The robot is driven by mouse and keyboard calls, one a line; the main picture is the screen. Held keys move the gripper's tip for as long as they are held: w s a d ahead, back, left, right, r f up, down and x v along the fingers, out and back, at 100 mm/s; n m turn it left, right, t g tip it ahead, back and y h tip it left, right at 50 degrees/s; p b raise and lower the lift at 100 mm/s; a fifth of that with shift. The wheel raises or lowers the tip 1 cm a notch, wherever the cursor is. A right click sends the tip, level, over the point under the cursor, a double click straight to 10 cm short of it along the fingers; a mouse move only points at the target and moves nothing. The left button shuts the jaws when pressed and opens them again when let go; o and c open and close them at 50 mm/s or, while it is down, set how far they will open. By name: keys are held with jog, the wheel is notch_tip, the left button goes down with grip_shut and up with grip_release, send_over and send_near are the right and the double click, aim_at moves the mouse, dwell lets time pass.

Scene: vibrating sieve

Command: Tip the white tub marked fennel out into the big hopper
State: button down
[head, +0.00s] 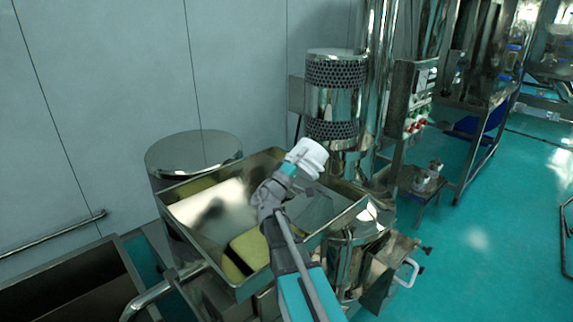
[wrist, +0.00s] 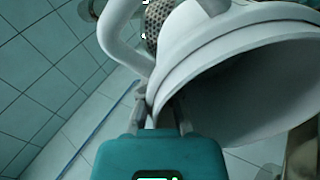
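The white tub (head: 308,156) is held up in my gripper (head: 287,176), in front of the far right rim of the big hopper (head: 180,213) in the head view. The hopper is a wide, rectangular, open steel pan. In the wrist view the white tub (wrist: 215,50) is strongly tilted, with its wide mouth towards the lower right and its handle at the upper left. My gripper (wrist: 165,112) is shut on the tub's rim side. The tub's inside is in shadow and I cannot tell its contents. No fennel marking is readable.
A round steel drum (head: 193,155) stands behind the hopper. A perforated steel column (head: 335,95) and a control box (head: 412,95) with buttons stand at the back right. A steel trough (head: 75,285) lies at the lower left.

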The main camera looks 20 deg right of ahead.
jog(key=shift+t+h+b, duration=0.6)
jog(key=shift+h+b, duration=0.7)
jog(key=shift+b, duration=0.35)
jog(key=shift+r+y+p, duration=0.15)
jog(key=shift+y+p, duration=0.35)
jog(key=shift+p, duration=0.25)
jog(key=shift+g+y+p, duration=0.7)
jog(key=shift+y+p, duration=0.5)
jog(key=shift+p, duration=0.45)
jog(key=shift+g+y+p, duration=0.6)
jog(key=shift+y+p, duration=0.8)
jog(key=shift+p, duration=0.85)
jog(key=shift+y+p, duration=0.3)
jog(key=shift+p, duration=0.4)
jog(key=shift+g+y+p, duration=0.4)
jog(key=shift+y+p, duration=0.3)
jog(key=shift+p, duration=0.35)
jog(key=shift+g+y+p, duration=0.8)
jog(key=shift+y+p, duration=1.3)
jog(key=shift+p, duration=1.55)
